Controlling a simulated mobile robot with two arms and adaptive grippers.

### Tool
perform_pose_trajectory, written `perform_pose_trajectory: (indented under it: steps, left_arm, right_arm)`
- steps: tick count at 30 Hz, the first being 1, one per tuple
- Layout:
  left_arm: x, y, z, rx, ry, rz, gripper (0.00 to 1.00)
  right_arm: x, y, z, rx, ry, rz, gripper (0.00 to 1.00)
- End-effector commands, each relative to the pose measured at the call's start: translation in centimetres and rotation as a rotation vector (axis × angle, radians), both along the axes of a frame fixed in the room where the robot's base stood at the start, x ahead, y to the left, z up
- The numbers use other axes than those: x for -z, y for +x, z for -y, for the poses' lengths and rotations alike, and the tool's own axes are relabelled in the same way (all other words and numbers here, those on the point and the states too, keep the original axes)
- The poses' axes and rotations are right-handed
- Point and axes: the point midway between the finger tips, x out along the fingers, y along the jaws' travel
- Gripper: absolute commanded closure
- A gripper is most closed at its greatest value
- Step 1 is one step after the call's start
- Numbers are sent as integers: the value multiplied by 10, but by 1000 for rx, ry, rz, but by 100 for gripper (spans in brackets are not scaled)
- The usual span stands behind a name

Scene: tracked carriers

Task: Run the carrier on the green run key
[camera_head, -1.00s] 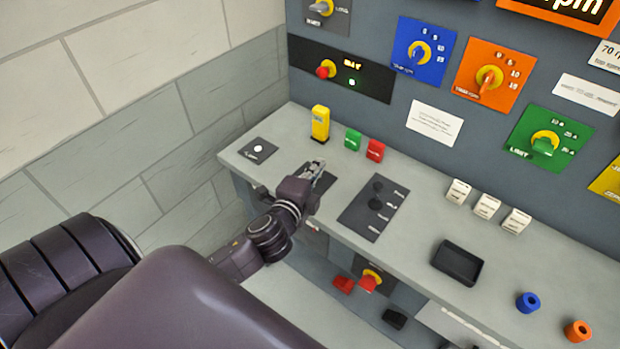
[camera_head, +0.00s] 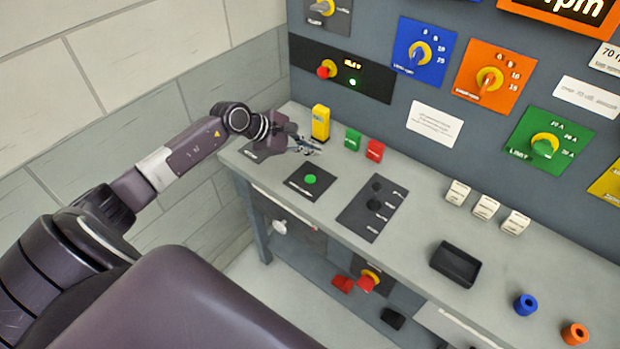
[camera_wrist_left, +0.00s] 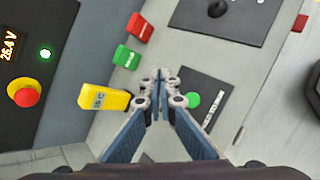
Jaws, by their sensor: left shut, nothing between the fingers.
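The green run key (camera_head: 310,179) is a round green button on a dark plate (camera_head: 297,189) on the bench top. It also shows in the left wrist view (camera_wrist_left: 193,99), just right of my fingertips. My left gripper (camera_head: 316,149) is shut and empty. In the head view it is above the bench, behind the green key, near the yellow block (camera_head: 320,123). In the left wrist view the fingertips (camera_wrist_left: 160,76) meet between the yellow block and the green key. Which thing is the carrier I cannot tell. My right gripper is not in view.
Green and red blocks (camera_head: 375,150) stand along the panel. A dark plate with black knobs (camera_head: 372,207), white switches (camera_head: 487,206) and a black tray (camera_head: 457,263) lie to the right. A lit display (camera_head: 352,65) is on the wall panel. The bench front has a red-yellow knob (camera_head: 369,280).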

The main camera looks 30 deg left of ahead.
Motion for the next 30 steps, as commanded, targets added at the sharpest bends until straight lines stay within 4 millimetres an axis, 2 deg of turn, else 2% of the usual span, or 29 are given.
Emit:
perform_pose_trajectory:
  steps: [4,17,23,30]
  left_arm:
    - [3,-2,-11,13,50,-15,100]
    - [6,-3,-11,12,47,-18,100]
    - [21,-3,-10,12,45,-19,100]
    - [53,-3,-10,11,45,-18,100]
  right_arm:
    - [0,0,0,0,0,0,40]
    - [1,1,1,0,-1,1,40]
    - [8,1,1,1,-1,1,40]
    - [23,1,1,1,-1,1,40]
